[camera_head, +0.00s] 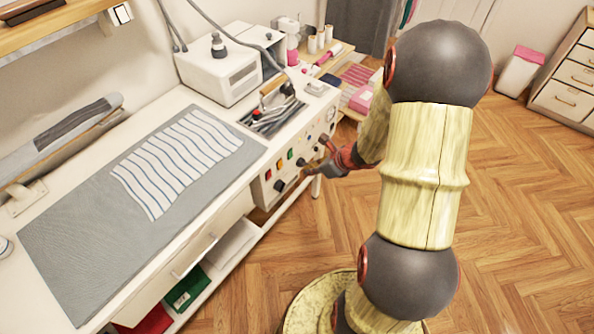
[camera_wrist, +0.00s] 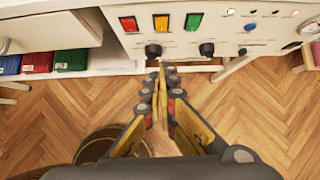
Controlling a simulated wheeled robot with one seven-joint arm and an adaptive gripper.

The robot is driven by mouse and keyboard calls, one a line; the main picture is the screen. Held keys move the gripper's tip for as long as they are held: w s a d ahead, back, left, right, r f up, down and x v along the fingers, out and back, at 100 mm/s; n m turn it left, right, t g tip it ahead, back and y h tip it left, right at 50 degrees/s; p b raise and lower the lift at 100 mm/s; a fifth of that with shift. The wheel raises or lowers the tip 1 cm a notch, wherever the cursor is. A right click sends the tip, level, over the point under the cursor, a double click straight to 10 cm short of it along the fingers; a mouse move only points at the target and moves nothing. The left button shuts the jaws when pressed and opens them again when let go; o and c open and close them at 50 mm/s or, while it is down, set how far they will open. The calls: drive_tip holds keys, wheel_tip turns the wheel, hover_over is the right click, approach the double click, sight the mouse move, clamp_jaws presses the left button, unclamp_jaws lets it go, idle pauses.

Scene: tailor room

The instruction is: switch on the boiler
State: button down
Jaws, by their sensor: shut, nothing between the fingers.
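A white control panel on the front of the ironing table carries a red switch (camera_wrist: 131,24), an orange switch (camera_wrist: 161,22) and a green switch (camera_wrist: 193,21) in the wrist view. Two black knobs, one on the left (camera_wrist: 153,51) and one on the right (camera_wrist: 206,49), sit below them. Small round indicators lie to the right. A white box-shaped unit (camera_head: 215,72), perhaps the boiler, stands on the table. My gripper (camera_wrist: 160,70) is shut and empty, in front of the panel's lower edge near the left knob. I cannot tell whether the tips touch the panel.
The grey ironing surface (camera_head: 70,240) bears a striped cloth (camera_head: 180,160). An iron (camera_head: 275,100) sits at the table's right end. Folded fabrics (camera_wrist: 70,62) lie on the lower shelf. The wooden floor (camera_head: 530,220) to the right is clear.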

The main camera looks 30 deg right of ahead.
sight(280, 164)
drive_tip(key=w+r+b+x, duration=0.1)
drive_tip(key=b+x, duration=0.3)
drive_tip(key=x, duration=0.8)
drive_tip(key=shift+w+a+r, duration=0.2)
drive_tip(key=shift+w+a, duration=0.25)
drive_tip(key=shift+w, duration=0.15)
drive_tip(key=shift+w+a+f+b, duration=0.1)
drive_tip(key=shift+w+f+b, duration=0.15)
drive_tip(key=shift+b, duration=0.25)
drive_tip(key=shift+r, duration=0.2)
drive_tip(key=shift+w+r+p, duration=0.1)
drive_tip(key=shift+r+p, duration=0.6)
drive_tip(key=shift+r, duration=0.05)
